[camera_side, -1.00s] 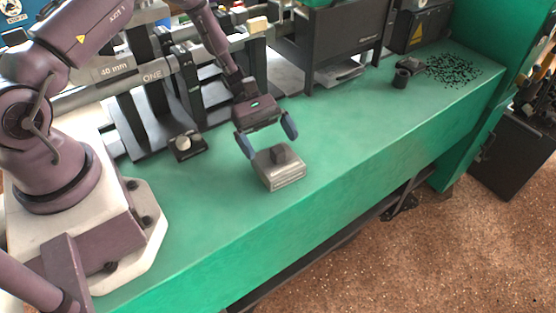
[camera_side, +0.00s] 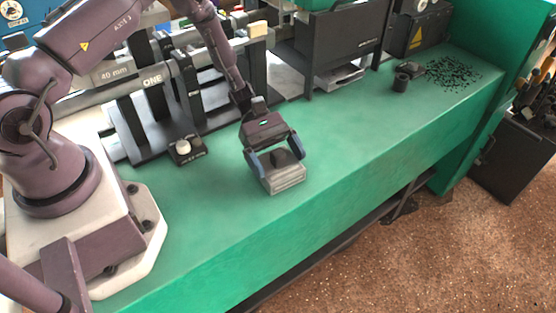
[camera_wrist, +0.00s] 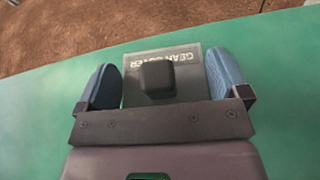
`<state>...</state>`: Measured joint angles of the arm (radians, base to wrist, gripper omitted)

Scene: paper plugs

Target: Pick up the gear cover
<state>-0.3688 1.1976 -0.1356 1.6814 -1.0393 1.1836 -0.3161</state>
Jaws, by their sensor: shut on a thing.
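The gear cover (camera_side: 284,181) is a grey metal block with a dark knob on top, resting on the green bench. In the wrist view the gear cover (camera_wrist: 186,99) shows the lettering "GEAR COVER" along its far edge, partly hidden by its black knob. My gripper (camera_side: 277,165) is lowered over it, with one blue finger at each side. The cover's near part is hidden by the gripper body in the wrist view.
The green bench top (camera_side: 350,120) is clear to the right and in front of the cover. A small dark block with a white knob (camera_side: 184,147) is at the left. A black cup-like part (camera_side: 401,81) and scattered black bits (camera_side: 452,73) lie at the far right.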

